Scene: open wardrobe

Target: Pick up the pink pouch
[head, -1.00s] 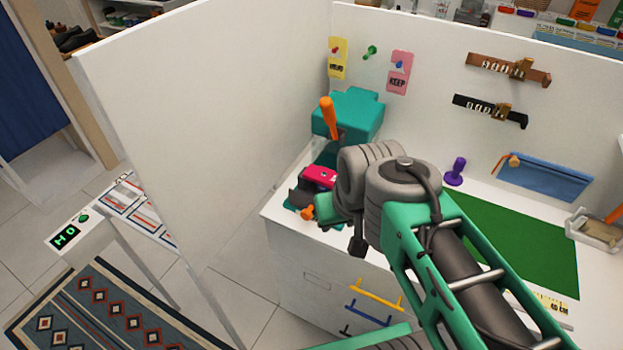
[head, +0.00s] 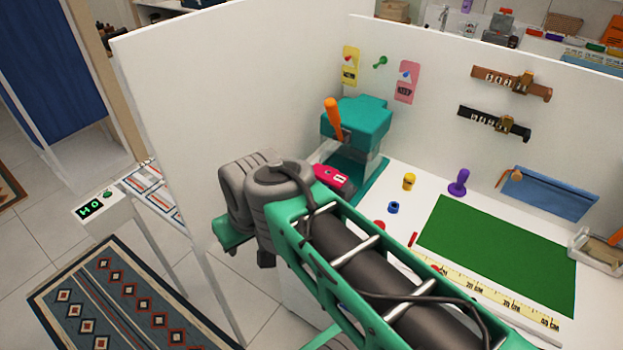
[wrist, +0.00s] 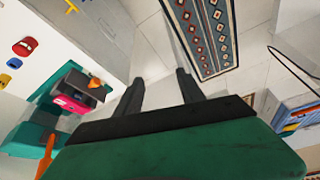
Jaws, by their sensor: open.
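A small bright pink object (head: 331,178) with a white label sits by the teal press at the counter's left end. It also shows in the wrist view (wrist: 75,103), left of my fingers, with dark parts beside it. I cannot tell whether it is the pink pouch; no clear pouch shape in pink shows. My gripper (wrist: 158,90) is open and empty, its two dark fingers apart over the floor. In the head view my arm hides the fingers and part of the counter's left end.
A white partition (head: 240,110) stands left of the counter. The teal press (head: 360,120) has an orange lever. A green mat (head: 505,255) covers the right of the counter, with a purple stamp (head: 458,183) behind it. A patterned rug (head: 130,305) lies on the floor.

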